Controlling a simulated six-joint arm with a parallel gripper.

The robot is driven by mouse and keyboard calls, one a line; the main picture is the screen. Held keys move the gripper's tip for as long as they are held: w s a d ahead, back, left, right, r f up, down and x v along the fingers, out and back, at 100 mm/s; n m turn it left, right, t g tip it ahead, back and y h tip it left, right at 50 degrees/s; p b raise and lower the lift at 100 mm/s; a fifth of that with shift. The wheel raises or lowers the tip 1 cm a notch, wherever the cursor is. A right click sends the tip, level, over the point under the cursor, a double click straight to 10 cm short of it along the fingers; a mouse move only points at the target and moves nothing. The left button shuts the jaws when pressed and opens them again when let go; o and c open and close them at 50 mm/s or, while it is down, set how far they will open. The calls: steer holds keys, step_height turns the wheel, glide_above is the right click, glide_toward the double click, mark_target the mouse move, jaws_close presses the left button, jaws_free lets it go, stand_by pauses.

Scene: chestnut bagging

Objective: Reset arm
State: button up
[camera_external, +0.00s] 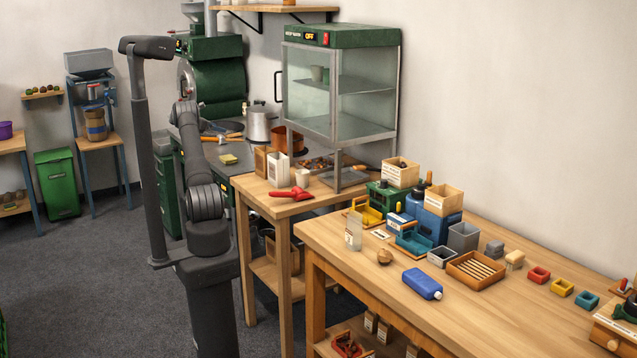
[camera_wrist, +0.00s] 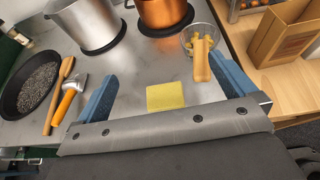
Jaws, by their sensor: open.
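My gripper (camera_wrist: 163,67) is open, with its two blue fingers spread wide and nothing between their tips. It is over the grey metal worktop (camera_wrist: 140,65). A yellow sponge (camera_wrist: 166,95) lies flat on the worktop below, seen between the fingers. In the external view my arm reaches up and back from its base to the dark counter (camera_external: 240,168); the sponge (camera_external: 229,159) shows there, near the front edge. The gripper itself is small and hard to make out in that view.
A silver pot (camera_wrist: 85,20), a copper pot (camera_wrist: 163,12) and a strainer bowl (camera_wrist: 200,36) stand beyond the fingers. A dark pan (camera_wrist: 30,85) and an orange-handled tool (camera_wrist: 66,103) lie left. A glass warming cabinet (camera_external: 337,95) stands right of the counter.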

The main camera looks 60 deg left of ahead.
steer(key=w+d+r, duration=0.5)
steer(key=d+r, duration=0.1)
steer(key=r, duration=0.4)
steer(key=w+d+r, duration=0.6)
steer(key=r, duration=0.4)
steer(key=w+d+r, duration=0.6)
steer(key=d+r, duration=0.1)
steer(key=r, duration=0.3)
steer(key=shift+w+r, duration=0.2)
steer(key=shift+r, duration=0.15)
steer(key=shift+d, duration=0.1)
